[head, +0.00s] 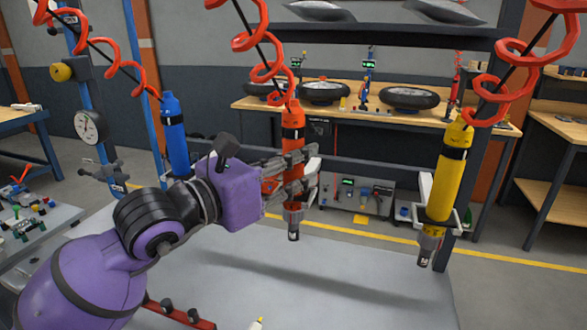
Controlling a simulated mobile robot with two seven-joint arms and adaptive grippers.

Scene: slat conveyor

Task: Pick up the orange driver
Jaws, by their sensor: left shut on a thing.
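The orange driver (293,121) hangs upright from a red coiled hose in the middle of the head view. My left gripper (308,172) comes in from the left and is shut around the driver's body. Its fingers hide part of the driver's middle. The driver's dark tip (293,232) shows below the fingers, above the grey surface. A white holder piece shows just right of the fingers. My right gripper is not in view.
A blue driver (175,135) hangs to the left and a yellow driver (448,172) sits in a holder to the right, both on coiled hoses. The grey work surface (330,280) below is mostly clear. A wooden bench (270,105) with wheels stands behind.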

